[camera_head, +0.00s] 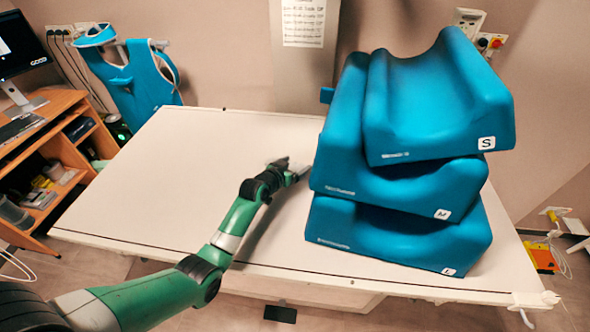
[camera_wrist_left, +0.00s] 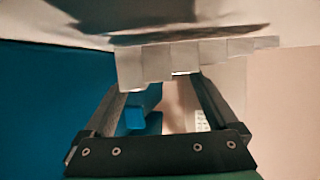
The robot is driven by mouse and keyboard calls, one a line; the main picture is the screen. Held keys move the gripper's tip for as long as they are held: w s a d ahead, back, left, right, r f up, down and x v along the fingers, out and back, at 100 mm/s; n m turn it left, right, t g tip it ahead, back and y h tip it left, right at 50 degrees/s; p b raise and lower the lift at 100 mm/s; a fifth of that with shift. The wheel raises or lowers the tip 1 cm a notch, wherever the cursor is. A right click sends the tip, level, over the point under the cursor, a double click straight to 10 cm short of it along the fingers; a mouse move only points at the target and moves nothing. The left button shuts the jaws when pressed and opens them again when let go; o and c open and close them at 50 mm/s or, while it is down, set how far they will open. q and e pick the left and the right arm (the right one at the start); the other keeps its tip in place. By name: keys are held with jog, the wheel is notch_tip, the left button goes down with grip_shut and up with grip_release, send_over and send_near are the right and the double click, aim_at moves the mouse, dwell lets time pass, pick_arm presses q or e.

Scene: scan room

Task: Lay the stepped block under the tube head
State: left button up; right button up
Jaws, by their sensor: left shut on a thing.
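My left gripper (camera_head: 297,172) is low over the white table, just left of the blue cushion stack. In the left wrist view the gripper (camera_wrist_left: 160,85) is shut on the stepped block (camera_wrist_left: 195,58), a pale grey metallic piece with a stair-like edge between the fingertips. In the head view the block is mostly hidden by the gripper. Whether it touches the table is not clear. The tube head cannot be made out in either view. My right gripper is not in view.
The white table (camera_head: 150,190) is clear on its left half. Several stacked blue cushions (camera_head: 400,205) fill its right side close to my gripper. A grey column (camera_head: 303,75) with a paper sheet stands behind. A wooden desk (camera_head: 50,140) is at far left, beside a blue apron (camera_head: 140,80).

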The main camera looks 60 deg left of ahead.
pick_arm(q)
jog(key=shift+f, duration=0.55)
jog(key=shift+r, duration=0.1)
jog(key=o, duration=1.5)
jog(key=shift+s+r, duration=0.1)
jog(key=shift+s, duration=0.05)
jog(key=p+v, duration=0.5)
jog(key=v, duration=0.6)
jog(key=shift+s, duration=0.15)
jog(key=shift+s+d, duration=0.15)
jog(key=shift+s, duration=0.05)
